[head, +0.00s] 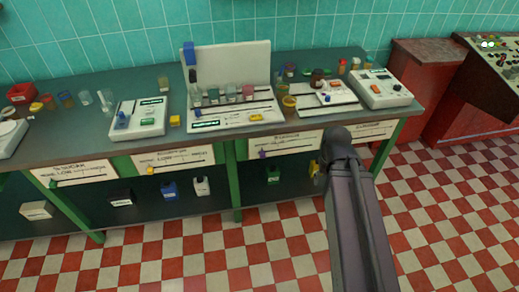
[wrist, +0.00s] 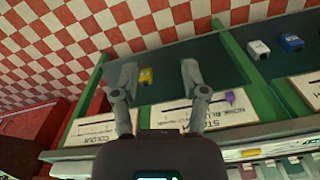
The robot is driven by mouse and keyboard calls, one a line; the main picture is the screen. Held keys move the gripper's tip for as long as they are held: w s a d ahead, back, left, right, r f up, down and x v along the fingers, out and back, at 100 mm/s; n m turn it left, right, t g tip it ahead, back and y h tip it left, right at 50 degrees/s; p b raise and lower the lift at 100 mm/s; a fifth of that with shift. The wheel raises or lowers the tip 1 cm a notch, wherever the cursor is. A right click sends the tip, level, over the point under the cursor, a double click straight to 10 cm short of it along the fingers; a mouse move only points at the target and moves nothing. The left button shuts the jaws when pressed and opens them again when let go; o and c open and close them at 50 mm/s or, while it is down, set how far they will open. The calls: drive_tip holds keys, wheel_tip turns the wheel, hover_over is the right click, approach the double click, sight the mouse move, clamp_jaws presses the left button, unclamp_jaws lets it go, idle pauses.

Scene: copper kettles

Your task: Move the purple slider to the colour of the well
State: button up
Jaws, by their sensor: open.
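The purple slider (head: 262,154) sits near the left end of the slot in a white front panel (head: 290,141) on the bench edge. In the wrist view, which is turned over, the purple slider (wrist: 230,97) is at the right end, and the panel (wrist: 165,119) reads "STARCH", with "NONE" and "BLUE" beside the slot. My gripper (wrist: 160,68) is open and empty, its fingers spread in front of this panel, with the slider to the right of both. A white tile (head: 336,98) lies on the bench above; its well and colour are too small to tell.
Neighbouring panels carry a yellow slider (head: 151,171) and a green slider (head: 53,184). A rack of tubes (head: 230,95), small jars and a white meter (head: 380,90) crowd the bench top. The checkered floor in front is clear.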

drive_tip(key=shift+w+d, duration=0.2)
drive_tip(key=shift+d, duration=0.05)
drive_tip(key=shift+d, duration=0.1)
drive_tip(key=shift+o, duration=1)
drive_tip(key=n+t+y+b, duration=0.1)
drive_tip(key=n+t+b, duration=0.25)
drive_tip(key=b, duration=0.35)
approach(263, 153)
wheel_tip(263, 153, up, 4)
drive_tip(key=s, duration=0.2)
drive_tip(key=shift+s+d+f+m+t, duration=0.15)
drive_tip(key=shift+s+m+t, duration=0.1)
drive_tip(key=shift+t, duration=0.2)
drive_tip(key=shift+w+f, duration=0.1)
drive_tip(key=shift+f, duration=0.05)
drive_tip(key=b+x, duration=1.2)
drive_tip(key=x, duration=0.1)
drive_tip(key=shift+f, duration=0.2)
